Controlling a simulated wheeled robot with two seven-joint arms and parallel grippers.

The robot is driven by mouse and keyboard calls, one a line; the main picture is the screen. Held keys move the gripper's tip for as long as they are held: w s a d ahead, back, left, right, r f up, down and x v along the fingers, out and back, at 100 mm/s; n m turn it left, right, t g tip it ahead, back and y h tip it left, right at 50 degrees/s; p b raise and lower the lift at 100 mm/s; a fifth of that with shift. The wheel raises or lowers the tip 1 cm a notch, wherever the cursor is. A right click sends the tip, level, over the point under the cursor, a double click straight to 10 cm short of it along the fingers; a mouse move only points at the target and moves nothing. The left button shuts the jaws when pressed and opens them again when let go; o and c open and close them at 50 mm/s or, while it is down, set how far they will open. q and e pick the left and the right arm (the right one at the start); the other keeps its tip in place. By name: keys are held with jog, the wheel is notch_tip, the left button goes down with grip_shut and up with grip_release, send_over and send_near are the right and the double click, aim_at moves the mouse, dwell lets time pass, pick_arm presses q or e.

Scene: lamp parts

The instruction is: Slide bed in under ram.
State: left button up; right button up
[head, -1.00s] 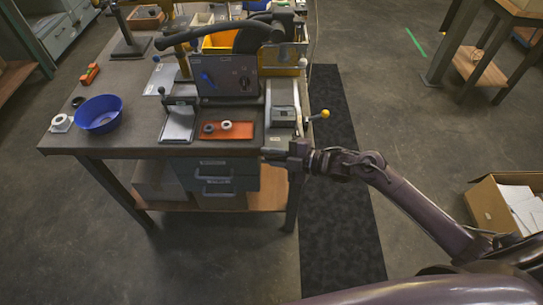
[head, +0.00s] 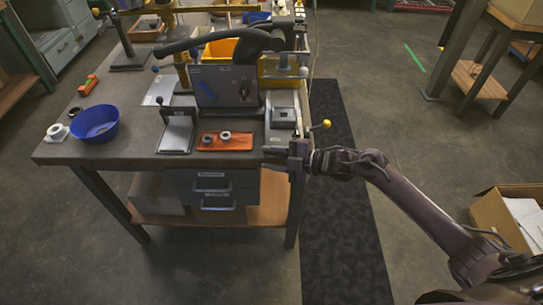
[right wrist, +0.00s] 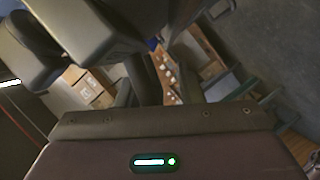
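A grey block-like bed (head: 283,118) sits at the front right corner of the workbench, beside a lever with a yellow knob (head: 322,125). Above and behind it is a dark head that looks like the ram (head: 287,68); its lower end is hard to make out. My right gripper (head: 277,154) is at the bench's front right edge, just in front of the bed. Whether it touches anything is unclear, and its finger opening cannot be made out. The right wrist view shows mostly dark gripper parts close up. My left gripper is out of view.
An orange tray (head: 238,142) with small rings lies left of the bed, beside a grey stand (head: 176,137). A blue bowl (head: 94,124) stands at the bench's left. A dark mat (head: 342,230) covers the floor right of the bench. A cardboard box (head: 490,208) stands at far right.

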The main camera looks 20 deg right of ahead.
jog(key=shift+w+d+r, duration=0.1)
jog(key=shift+r, duration=0.05)
jog(key=b+v, duration=0.1)
jog(key=v, duration=0.6)
jog(key=shift+s+d, duration=0.25)
jog(key=shift+c, duration=0.4)
